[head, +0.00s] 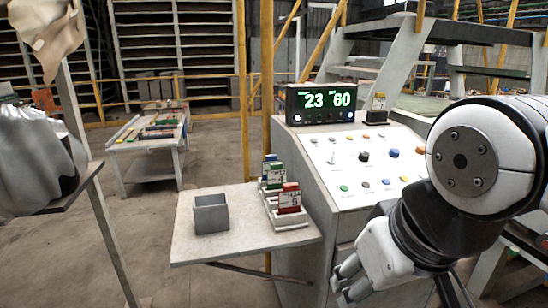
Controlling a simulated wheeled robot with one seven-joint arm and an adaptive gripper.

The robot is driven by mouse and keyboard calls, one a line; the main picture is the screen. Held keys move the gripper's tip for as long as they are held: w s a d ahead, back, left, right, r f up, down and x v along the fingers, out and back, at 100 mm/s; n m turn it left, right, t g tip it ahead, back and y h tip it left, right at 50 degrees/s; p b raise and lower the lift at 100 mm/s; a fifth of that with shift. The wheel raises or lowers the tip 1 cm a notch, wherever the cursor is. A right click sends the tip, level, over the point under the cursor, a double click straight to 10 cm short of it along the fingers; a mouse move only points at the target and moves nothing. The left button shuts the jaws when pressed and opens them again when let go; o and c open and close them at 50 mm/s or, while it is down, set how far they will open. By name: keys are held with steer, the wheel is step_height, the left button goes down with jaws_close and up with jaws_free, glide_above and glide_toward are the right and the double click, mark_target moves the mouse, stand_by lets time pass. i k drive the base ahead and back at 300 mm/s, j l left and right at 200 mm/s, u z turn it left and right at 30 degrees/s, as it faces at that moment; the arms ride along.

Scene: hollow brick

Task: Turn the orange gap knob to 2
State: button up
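A sloped white control panel (345,164) carries several coloured knobs and buttons. An orange knob (420,150) shows at the panel's right side, close beside my arm, which hides part of that side. Its pointer and scale marks are too small to read. My gripper (345,281) hangs low in front of the console, below the panel's front edge and well apart from the orange knob. I see nothing held in it, but its finger gap is not clear.
A display (320,103) on the console reads 23 and 60. A blue knob (393,153) and a black knob (364,157) stand on the panel. A side shelf (190,248) at left holds a grey bin (211,214) and upright cards (289,198).

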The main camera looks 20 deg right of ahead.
mark_target(420, 150)
steer(key=z, duration=1.05)
